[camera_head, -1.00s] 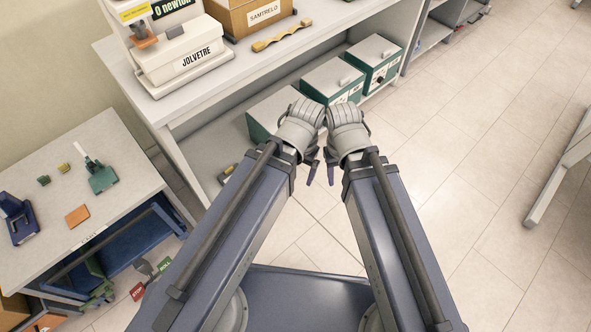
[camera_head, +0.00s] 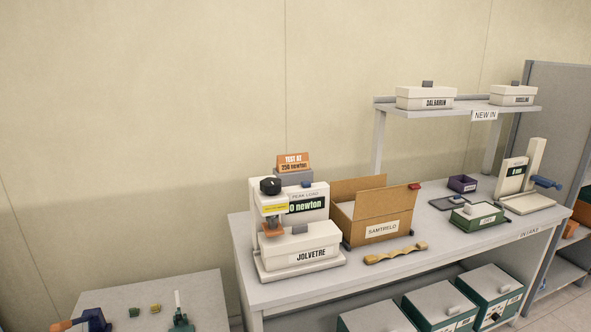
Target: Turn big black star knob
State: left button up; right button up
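The big black star knob (camera_head: 270,185) sits on top of the white testing machine (camera_head: 300,222) on the left end of the workbench. Neither of my grippers shows in the current view.
A second tester (camera_head: 528,185) stands at the bench's right. Green-and-grey boxes (camera_head: 440,303) are below. A lower table (camera_head: 200,290) is at the left.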

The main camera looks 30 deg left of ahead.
aim_at(270, 186)
jog(key=k+j+u, duration=0.1)
jog(key=u, duration=1)
